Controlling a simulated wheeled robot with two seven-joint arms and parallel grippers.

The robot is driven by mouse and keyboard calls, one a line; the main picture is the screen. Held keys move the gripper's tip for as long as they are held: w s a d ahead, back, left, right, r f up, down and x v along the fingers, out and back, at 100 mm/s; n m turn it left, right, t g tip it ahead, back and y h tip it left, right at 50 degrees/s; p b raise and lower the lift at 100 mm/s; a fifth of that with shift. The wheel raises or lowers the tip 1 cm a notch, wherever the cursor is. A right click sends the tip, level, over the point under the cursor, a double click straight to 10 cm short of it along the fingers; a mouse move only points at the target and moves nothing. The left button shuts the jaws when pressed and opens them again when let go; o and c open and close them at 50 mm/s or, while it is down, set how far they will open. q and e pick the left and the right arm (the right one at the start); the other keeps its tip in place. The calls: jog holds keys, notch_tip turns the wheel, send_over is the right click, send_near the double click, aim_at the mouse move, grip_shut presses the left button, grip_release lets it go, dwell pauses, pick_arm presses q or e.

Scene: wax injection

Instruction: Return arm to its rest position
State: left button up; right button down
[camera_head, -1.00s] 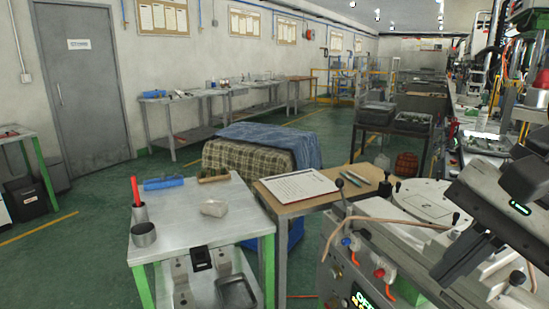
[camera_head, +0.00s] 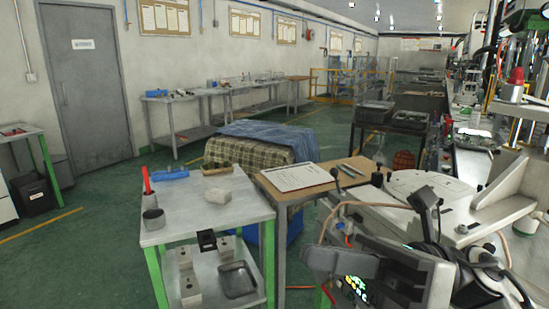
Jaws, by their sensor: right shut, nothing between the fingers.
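My left arm and gripper are out of view.
A wooden desk (camera_head: 330,182) with a paper (camera_head: 297,176) stands beside the machine. Green floor (camera_head: 90,235) is clear at left.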

jog(key=w+d+f+m+t+h, duration=0.3)
jog(key=f+m+t, duration=0.35)
jog(key=m, duration=0.55)
jog(key=w+d+f+m+t+h, duration=0.25)
jog(key=f+m+t+h, duration=0.35)
jog(key=m, duration=0.6)
jog(key=w+d+f+m+t+h, duration=0.25)
jog(key=f+m+t, duration=0.45)
jog(key=m, duration=0.5)
jog(key=s+f+m+g+h, duration=0.3)
jog(key=s+f+m, duration=0.3)
jog(key=f, duration=0.5)
jog(key=s+d+f+m+g+h, duration=0.1)
jog(key=s+f+m+g+h, duration=0.3)
jog(key=s+f, duration=0.3)
notch_tip(320, 180, down, 5)
jog(key=shift+d+r+m, duration=0.15)
jog(key=shift+d+m, duration=0.05)
jog(key=shift+m, duration=0.7)
